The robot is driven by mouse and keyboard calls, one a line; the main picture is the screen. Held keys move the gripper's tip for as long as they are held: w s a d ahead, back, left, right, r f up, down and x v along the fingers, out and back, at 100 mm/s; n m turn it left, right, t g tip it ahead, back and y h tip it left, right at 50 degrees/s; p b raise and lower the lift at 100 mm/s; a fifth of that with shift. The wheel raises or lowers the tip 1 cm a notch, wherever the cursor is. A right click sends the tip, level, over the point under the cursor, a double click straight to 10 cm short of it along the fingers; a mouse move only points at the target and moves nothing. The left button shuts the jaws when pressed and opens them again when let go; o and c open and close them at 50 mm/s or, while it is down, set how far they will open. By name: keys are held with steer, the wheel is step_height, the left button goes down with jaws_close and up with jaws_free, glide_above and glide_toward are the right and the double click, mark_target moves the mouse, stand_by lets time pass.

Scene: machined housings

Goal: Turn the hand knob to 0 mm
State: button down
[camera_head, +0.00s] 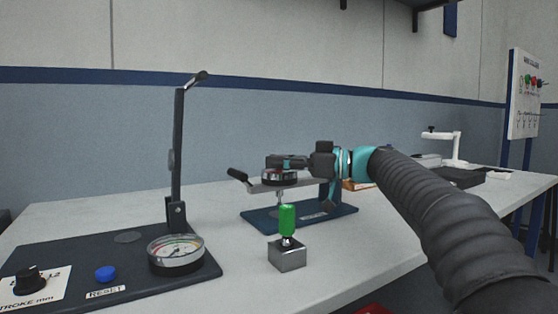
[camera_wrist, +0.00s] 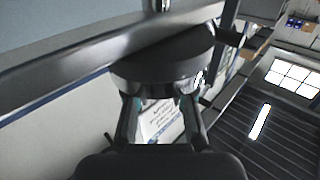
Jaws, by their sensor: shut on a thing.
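A black knob (camera_head: 29,279) sits on a white plate marked "STROKE mm" at the front left of a dark base; its setting is too small to read. My gripper (camera_head: 276,163) is well to its right, over a blue-based fixture (camera_head: 262,222). My gripper is shut on a round dark part with a metal band (camera_head: 279,179), beside a silver lever arm (camera_head: 256,189). In the wrist view, my fingers (camera_wrist: 160,108) press against the sides of this dark round part (camera_wrist: 165,62). Its far side is hidden.
The dark base carries a blue button (camera_head: 106,273) marked RESET, a round gauge (camera_head: 176,258) and a tall upright lever (camera_head: 178,145). A green-topped piece on a metal block (camera_head: 287,257) stands before the fixture. White table shows bare between them.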

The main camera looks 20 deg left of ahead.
steer(key=n+g+p, duration=0.1)
steer(key=g+p, duration=0.1)
steer(key=n+g+p, duration=0.1)
steer(key=g, duration=0.1)
steer(key=shift+w+r+n+h, duration=0.1)
steer(key=shift+r+n+h, duration=0.2)
steer(key=shift+h, duration=0.1)
steer(key=n+g+h+p, duration=0.1)
steer(key=g+p, duration=0.1)
steer(key=n+g+h+p, duration=0.1)
steer(key=n+g+p, duration=0.1)
steer(key=shift+f, duration=0.2)
steer(key=shift+f+g, duration=0.1)
steer(key=shift+g, duration=0.3)
steer(key=c, duration=1)
jaws_free()
steer(key=shift+f+t, duration=0.1)
steer(key=shift+t, duration=0.2)
